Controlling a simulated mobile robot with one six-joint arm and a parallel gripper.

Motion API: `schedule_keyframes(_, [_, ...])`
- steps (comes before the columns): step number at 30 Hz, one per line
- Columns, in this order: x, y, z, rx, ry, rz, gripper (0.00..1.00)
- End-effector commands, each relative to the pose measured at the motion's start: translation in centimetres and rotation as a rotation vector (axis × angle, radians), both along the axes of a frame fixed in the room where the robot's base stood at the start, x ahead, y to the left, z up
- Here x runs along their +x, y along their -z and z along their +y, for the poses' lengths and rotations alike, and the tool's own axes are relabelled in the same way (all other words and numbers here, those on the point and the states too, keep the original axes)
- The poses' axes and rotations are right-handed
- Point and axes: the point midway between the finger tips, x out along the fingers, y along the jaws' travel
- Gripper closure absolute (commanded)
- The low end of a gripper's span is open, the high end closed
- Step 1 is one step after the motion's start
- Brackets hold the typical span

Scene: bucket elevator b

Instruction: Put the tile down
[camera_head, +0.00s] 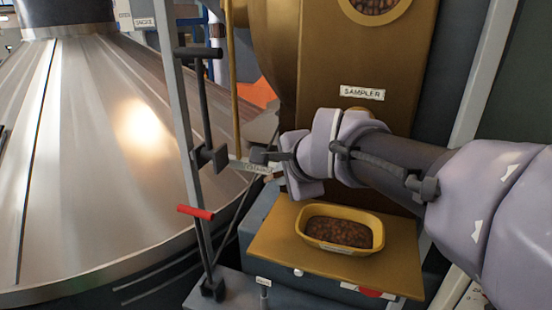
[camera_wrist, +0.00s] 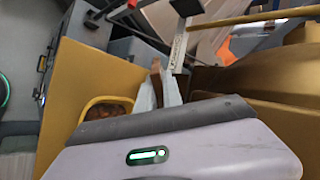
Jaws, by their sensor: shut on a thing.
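My gripper (camera_head: 282,157) is at the end of my arm, left of the sampler's brown front panel and above the tray ledge. In the wrist view, my gripper (camera_wrist: 160,88) has its pale fingers shut on a thin brown piece, likely the tile (camera_wrist: 156,70), seen edge-on. The tile stands up between the fingers, clear of the yellow tray. In the head view I cannot make the tile out; the wrist hides it or it is too small.
A yellow tray (camera_head: 375,221) of brown pellets sits on a tan ledge (camera_head: 275,240) below my wrist. An upright grey frame (camera_head: 176,100) with black handles and a red grip (camera_head: 196,212) stands left. A lettered pale bar (camera_wrist: 179,46) lies just beyond the fingers. A large metal cone (camera_head: 110,140) fills the left.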

Motion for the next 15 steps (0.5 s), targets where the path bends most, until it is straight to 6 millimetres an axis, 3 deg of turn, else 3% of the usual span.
schedule_keyframes(12, [0.0, 8.5, 0.0, 0.0, 0.001, 0.001, 1.0])
schedule_keyframes(15, [0.0, 9.4, 0.0, 0.0, 0.001, 0.001, 1.0])
